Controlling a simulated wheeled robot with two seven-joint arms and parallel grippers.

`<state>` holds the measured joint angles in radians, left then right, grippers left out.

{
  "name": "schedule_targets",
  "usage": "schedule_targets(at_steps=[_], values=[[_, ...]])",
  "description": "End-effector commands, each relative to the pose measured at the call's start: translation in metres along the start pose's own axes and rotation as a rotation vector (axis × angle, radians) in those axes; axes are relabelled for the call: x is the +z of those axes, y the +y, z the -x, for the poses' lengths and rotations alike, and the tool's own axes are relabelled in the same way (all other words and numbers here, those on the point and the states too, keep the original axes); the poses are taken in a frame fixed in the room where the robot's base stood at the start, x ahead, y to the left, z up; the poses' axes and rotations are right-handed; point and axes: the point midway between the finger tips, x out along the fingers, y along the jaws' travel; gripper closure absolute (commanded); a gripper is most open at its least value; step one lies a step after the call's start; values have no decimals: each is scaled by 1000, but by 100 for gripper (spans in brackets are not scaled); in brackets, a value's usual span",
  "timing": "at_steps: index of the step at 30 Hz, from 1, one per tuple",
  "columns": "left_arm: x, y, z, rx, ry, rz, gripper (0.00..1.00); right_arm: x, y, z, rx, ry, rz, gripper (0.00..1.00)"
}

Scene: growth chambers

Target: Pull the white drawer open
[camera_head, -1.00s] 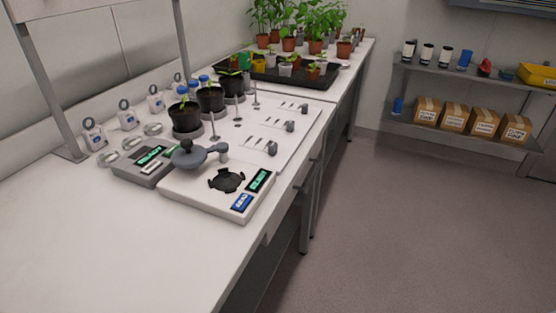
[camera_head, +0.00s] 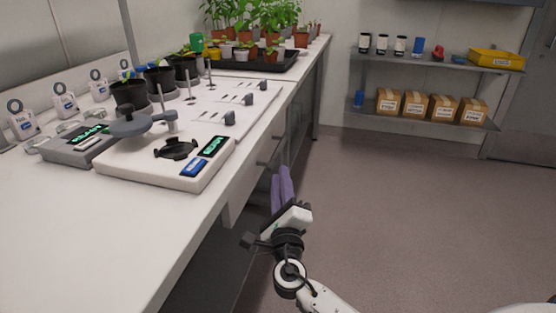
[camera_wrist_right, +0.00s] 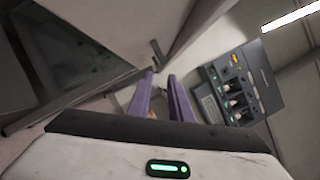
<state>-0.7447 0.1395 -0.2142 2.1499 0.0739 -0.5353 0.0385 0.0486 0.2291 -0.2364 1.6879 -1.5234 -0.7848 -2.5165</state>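The white drawer (camera_head: 246,184) is set under the front edge of the white bench, and its front looks flush with the bench. A small dark handle (camera_head: 267,164) sticks out from it. The handle also shows in the right wrist view (camera_wrist_right: 158,54), just past the fingertips. My right gripper (camera_head: 281,170) has purple fingers and is in the aisle just below the handle. In the right wrist view its fingers (camera_wrist_right: 159,76) are apart with nothing between them. I cannot tell whether the fingertips touch the handle. My left gripper is not in view.
A black plant tray (camera_head: 262,65) is farther back. Shelves with cardboard boxes (camera_head: 415,104) stand at the far wall. The aisle floor (camera_head: 400,210) is clear.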

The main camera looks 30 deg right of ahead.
Motion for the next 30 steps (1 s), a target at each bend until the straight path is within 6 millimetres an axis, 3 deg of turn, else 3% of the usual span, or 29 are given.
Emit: schedule_targets(at_steps=[18,30], values=[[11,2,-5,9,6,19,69,0,-2,-93,-7,-1,18,81],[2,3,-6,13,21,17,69,0,-2,-102,-4,-2,16,81]])
